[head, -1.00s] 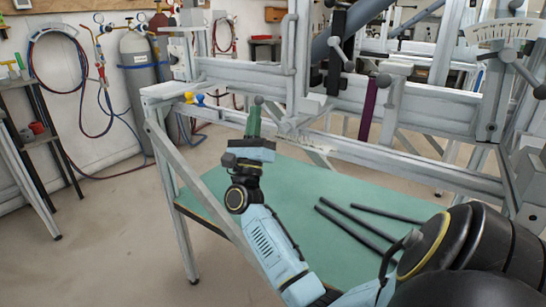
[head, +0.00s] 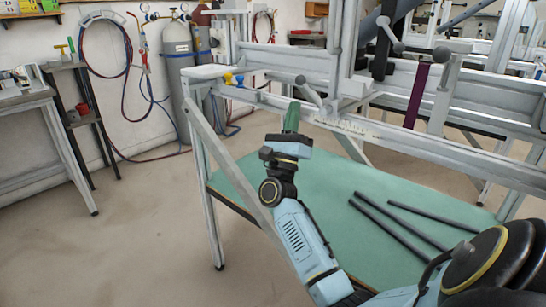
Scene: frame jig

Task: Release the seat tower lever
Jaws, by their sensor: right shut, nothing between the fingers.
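A grey lever with a round ball knob (head: 301,79) sits at the foot of an upright post (head: 345,45) on the frame jig. It slants down to the right from its knob; I take it for the seat tower lever. My right gripper (head: 293,106) has green fingers pointing up, shut and empty. My left gripper is not in view.
Other levers with ball knobs (head: 390,33) are higher up on the jig. A rail (head: 420,142) crosses in front, above a green table top (head: 330,190) with several dark rods (head: 395,222). Gas cylinders stand at the back wall. The floor at left is clear.

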